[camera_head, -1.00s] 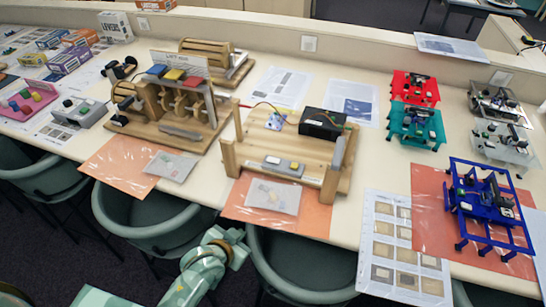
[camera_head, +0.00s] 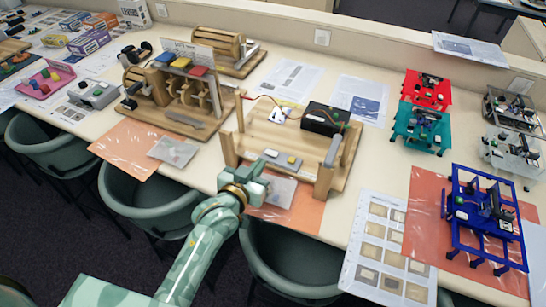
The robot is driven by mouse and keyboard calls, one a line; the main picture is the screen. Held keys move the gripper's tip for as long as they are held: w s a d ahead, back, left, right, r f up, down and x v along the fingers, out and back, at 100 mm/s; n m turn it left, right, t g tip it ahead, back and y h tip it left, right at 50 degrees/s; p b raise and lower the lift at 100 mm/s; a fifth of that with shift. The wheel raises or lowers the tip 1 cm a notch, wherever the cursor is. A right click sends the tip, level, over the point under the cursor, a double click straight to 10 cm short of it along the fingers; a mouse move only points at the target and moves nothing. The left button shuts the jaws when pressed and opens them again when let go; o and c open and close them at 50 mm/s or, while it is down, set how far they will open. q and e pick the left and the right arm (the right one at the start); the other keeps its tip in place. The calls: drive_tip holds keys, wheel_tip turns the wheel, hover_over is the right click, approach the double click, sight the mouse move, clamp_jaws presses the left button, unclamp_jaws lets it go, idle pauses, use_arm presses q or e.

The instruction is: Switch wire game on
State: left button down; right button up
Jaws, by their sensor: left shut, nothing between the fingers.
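The wire game (camera_head: 257,138) is a wooden board with wooden posts at its corners, on the table in the middle of the view. A black box (camera_head: 324,119) with coloured wires sits at its back right. A small grey panel with a yellowish part (camera_head: 283,159) lies near its front edge; its switch position is too small to tell. My left gripper (camera_head: 262,178) is shut and empty, at the board's front left, in front of the panel and the left front post. It covers part of the plastic bag below. I cannot tell whether it touches the board. My right gripper is out of view.
A wooden lift toy (camera_head: 178,118) with coloured buttons stands to the left. Red (camera_head: 428,88), teal (camera_head: 421,127) and blue (camera_head: 486,215) frames stand to the right. A printed sheet (camera_head: 385,255) lies at the front. Green chairs (camera_head: 290,262) line the table's front edge.

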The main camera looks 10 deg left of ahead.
use_arm(q)
drive_tip(key=b, duration=0.2)
hover_over(271, 153)
drive_tip(key=s+d, duration=0.1)
drive_tip(key=s, duration=0.2)
drive_tip(key=f, duration=0.3)
drive_tip(key=shift+d, duration=0.2)
wheel_tip(271, 153, down, 2)
drive_tip(key=shift+s+f+b, duration=0.15)
drive_tip(key=shift+f+b, duration=0.05)
drive_tip(key=shift+b, duration=0.3)
drive_tip(key=shift+f, duration=0.5)
